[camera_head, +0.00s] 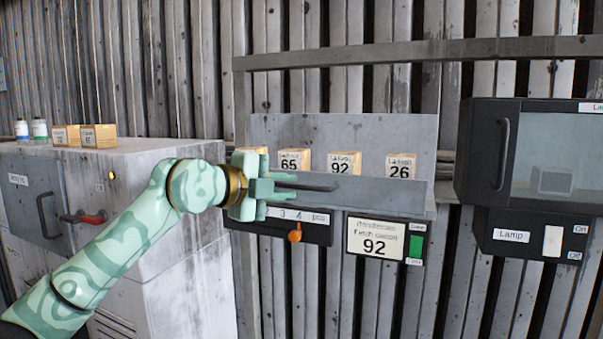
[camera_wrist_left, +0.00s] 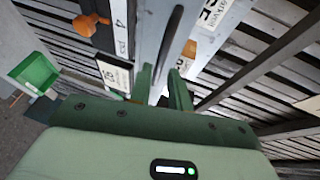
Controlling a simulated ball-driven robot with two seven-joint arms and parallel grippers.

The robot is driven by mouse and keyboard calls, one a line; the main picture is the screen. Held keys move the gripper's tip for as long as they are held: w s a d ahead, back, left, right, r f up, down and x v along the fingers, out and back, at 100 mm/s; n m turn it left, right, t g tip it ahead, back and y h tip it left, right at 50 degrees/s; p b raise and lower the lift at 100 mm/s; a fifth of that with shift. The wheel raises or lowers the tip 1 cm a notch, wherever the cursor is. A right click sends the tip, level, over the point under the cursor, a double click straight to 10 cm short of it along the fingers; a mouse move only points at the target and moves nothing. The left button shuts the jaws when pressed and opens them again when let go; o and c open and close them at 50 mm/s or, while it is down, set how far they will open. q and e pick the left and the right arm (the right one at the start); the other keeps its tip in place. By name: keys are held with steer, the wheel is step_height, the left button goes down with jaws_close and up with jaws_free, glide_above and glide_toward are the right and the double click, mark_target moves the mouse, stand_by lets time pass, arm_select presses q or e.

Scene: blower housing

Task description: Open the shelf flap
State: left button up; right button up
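The shelf flap (camera_head: 400,196) is a grey panel across the front of the shelf, hiding the lower parts of the numbered boxes behind it. A dark bar handle (camera_head: 318,188) lies along its left part; the handle also shows in the left wrist view (camera_wrist_left: 172,42). My left gripper (camera_head: 293,187) is at the handle's left end. Its two green fingers stand apart, one on each side of the handle's line; in the left wrist view (camera_wrist_left: 162,82) a gap shows between them. Whether they touch the handle I cannot tell. My right gripper is not in view.
Small boxes (camera_head: 341,163) labelled 65, 92 and 26 stand behind the flap. Below hang an orange knob (camera_head: 295,236) and a sign reading 92 (camera_head: 375,238). A dark windowed cabinet (camera_head: 540,150) is at the right. A grey cabinet (camera_head: 140,160) stands at the left.

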mark_target(297, 187)
arm_select(q)
steer(key=p+x, duration=0.1)
steer(key=x, duration=0.3)
steer(key=shift+w+a+p, duration=0.1)
steer(key=shift+w+p, duration=0.15)
steer(key=shift+p, duration=0.05)
steer(key=shift+w+d+f, duration=0.1)
steer(key=shift+d+f, duration=0.05)
steer(key=shift+d, duration=0.05)
jaws_close()
steer(key=shift+s+a+f+m+t+h+b, duration=0.1)
steer(key=shift+s+f+m+t+h+b, duration=0.4)
steer(key=shift+b, duration=2.35)
steer(key=shift+s+a+f+m+t+h+b, duration=0.1)
steer(key=shift+f+m+t+h+b, duration=0.7)
steer(key=shift+b, duration=2.1)
steer(key=shift+s+a+f+m+t+h+b, duration=0.3)
steer(key=shift+t+h+b, duration=0.7)
steer(key=shift+b, duration=1.85)
steer(key=shift+s+d, duration=0.1)
jaws_free()
